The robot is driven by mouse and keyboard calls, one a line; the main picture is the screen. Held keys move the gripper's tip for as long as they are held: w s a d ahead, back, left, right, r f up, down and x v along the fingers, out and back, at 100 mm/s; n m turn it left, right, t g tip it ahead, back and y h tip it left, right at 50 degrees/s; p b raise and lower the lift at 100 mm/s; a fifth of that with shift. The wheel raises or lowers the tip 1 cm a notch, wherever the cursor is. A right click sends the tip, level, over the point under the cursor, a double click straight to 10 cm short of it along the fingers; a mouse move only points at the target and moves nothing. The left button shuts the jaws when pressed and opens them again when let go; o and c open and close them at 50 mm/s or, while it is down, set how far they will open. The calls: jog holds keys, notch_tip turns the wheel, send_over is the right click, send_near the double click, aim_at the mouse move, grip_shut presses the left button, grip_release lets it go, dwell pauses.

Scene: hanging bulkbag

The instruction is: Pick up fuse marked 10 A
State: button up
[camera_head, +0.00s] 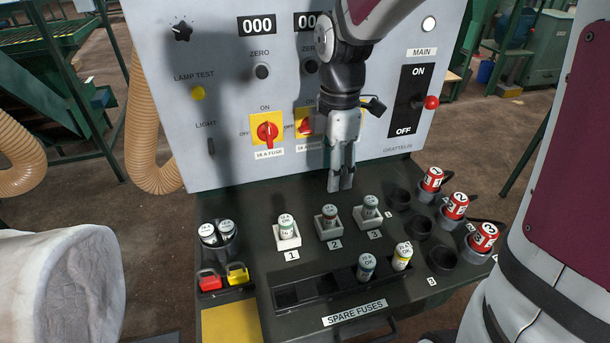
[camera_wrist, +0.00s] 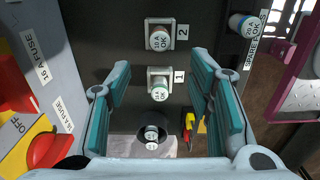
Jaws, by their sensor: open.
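My gripper (camera_head: 341,186) points down above the dark fuse shelf, behind sockets 2 and 3. Its fingers are apart and empty; both show in the wrist view (camera_wrist: 160,72). A green-banded fuse (camera_head: 287,227) stands in white socket 1, a reddish-brown-banded fuse (camera_head: 329,217) in socket 2 and a grey-green fuse (camera_head: 370,207) in socket 3. In the wrist view the brown fuse (camera_wrist: 159,39) and the socket 1 fuse (camera_wrist: 159,91) show "OK" labels. Ampere figures are too small to read surely, so I cannot tell which is marked 10 A.
The spare fuses tray (camera_head: 310,288) holds a blue-grey fuse (camera_head: 366,267) and a yellow one (camera_head: 402,256). Red numbered cans (camera_head: 455,206) stand at right beside empty dark cups. A cup with two white-topped cylinders (camera_head: 217,233) is at left. The switch panel (camera_head: 220,100) rises behind.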

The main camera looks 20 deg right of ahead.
aim_at(330, 209)
notch_tip(330, 209, down, 14)
jog(key=shift+r+b, duration=0.2)
jog(key=shift+b, duration=0.45)
grip_shut()
